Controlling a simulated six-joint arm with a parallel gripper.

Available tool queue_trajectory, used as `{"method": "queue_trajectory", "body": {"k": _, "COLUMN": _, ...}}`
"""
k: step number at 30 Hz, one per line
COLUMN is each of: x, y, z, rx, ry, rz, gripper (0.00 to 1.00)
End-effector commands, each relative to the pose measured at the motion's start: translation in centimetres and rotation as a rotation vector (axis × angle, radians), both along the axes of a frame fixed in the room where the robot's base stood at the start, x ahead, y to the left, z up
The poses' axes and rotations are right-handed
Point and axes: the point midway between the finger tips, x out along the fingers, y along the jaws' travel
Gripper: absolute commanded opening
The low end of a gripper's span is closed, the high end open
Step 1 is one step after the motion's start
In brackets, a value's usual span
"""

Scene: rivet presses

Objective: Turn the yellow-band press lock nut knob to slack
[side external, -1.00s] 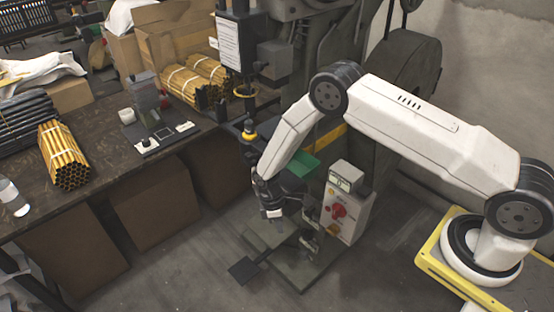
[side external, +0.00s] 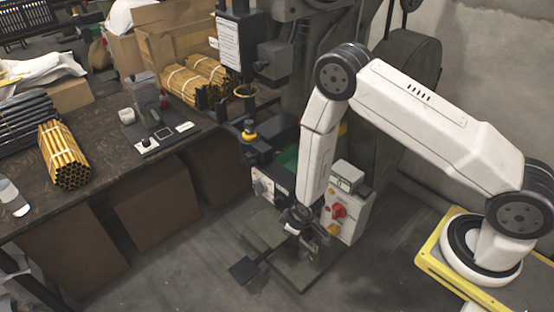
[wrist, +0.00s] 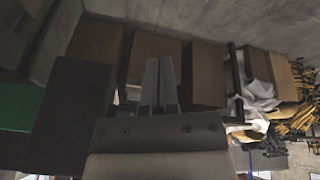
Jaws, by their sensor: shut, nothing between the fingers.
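The press (side external: 238,50) has a dark column with a white label plate. I cannot tell which part is the lock nut knob. My gripper (side external: 293,229) is low in the side external view, below and right of the yellow-banded part and apart from it. Its fingers also show in the wrist view (wrist: 159,80), closed together with nothing between them. The wrist view shows no knob or yellow band.
A control box (side external: 346,200) with a red knob stands close right of my gripper. A grey box (side external: 263,187) with a dial is to its left. A black pedal (side external: 244,270) lies on the floor. The workbench (side external: 95,120) at left holds tube bundles.

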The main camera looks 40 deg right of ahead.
Motion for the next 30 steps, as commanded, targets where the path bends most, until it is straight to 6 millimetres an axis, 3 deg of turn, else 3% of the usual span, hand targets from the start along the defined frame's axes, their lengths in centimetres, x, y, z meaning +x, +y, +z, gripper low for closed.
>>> {"method": "queue_trajectory", "body": {"k": 11, "x": -2.4, "y": -1.2, "z": 4.0, "rx": 0.073, "ry": -0.288, "rz": -0.165, "gripper": 0.00}}
{"method": "queue_trajectory", "body": {"k": 21, "x": -5.1, "y": -2.2, "z": 9.4, "rx": 0.171, "ry": -0.544, "rz": -0.279, "gripper": 0.00}}
{"method": "queue_trajectory", "body": {"k": 30, "x": -6.6, "y": -2.7, "z": 12.7, "rx": 0.232, "ry": -0.672, "rz": -0.322, "gripper": 0.00}}
